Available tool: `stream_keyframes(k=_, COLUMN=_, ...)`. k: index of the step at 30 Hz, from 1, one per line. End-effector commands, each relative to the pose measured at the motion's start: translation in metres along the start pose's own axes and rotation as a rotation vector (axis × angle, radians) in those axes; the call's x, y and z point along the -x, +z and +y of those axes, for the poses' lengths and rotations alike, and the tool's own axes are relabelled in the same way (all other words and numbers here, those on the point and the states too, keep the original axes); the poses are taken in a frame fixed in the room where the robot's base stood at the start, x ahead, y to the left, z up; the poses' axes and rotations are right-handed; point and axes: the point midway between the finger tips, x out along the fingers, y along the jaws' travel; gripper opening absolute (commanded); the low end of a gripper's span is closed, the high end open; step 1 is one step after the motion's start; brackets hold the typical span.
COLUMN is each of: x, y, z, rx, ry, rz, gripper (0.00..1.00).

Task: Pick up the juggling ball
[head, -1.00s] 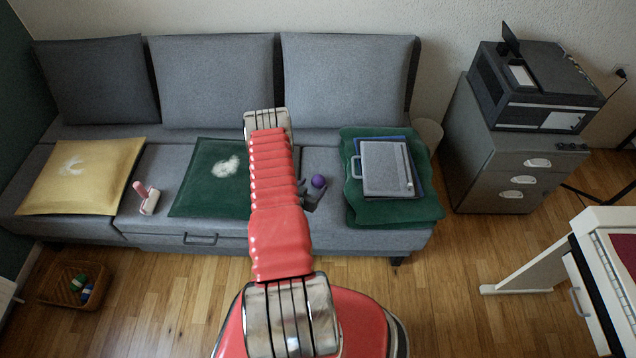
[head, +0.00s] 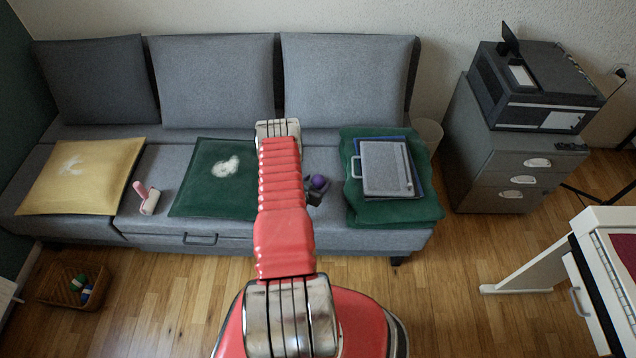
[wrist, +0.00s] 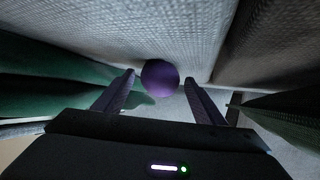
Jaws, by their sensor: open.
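The juggling ball is a small purple ball (head: 319,182) on the grey sofa seat, between the green cushion and the green folded blanket. In the wrist view the ball (wrist: 160,77) lies at the centre, just beyond and between the fingertips. My gripper (wrist: 158,82) is open, with one finger on each side of the ball; I cannot tell whether either finger touches it. In the head view my gripper (head: 316,190) shows dark beside the ball, partly hidden behind my red arm.
A green cushion (head: 190,195) lies left of the ball. A green blanket (head: 400,212) with a grey case (head: 385,170) on it lies to the right. The sofa backrest (head: 345,80) rises behind. A pink-handled lint roller (head: 148,200) and yellow cushion (head: 95,180) are farther left.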

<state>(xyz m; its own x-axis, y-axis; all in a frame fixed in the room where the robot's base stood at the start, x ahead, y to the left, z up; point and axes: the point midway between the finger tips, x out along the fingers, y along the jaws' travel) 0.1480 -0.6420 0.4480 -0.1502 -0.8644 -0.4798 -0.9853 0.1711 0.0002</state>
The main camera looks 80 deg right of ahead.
Motion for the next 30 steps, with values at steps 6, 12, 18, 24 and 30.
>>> stream_keyframes(k=6, x=0.0001, y=-0.0001, z=-0.0002, rx=0.0, ry=0.0, rz=0.0, gripper=0.55)
stream_keyframes(k=12, x=0.0001, y=-0.0001, z=-0.0002, rx=0.0, ry=0.0, rz=0.0, gripper=0.41)
stream_keyframes(k=18, x=0.0001, y=-0.0001, z=-0.0002, rx=0.0, ry=0.0, rz=0.0, gripper=0.27)
stream_keyframes(k=24, x=0.0001, y=-0.0004, z=-0.0003, rx=0.0, ry=0.0, rz=0.001, gripper=0.18)
stream_keyframes(k=30, x=0.0004, y=-0.0011, z=-0.0004, rx=0.0, ry=0.0, rz=0.001, gripper=0.18)
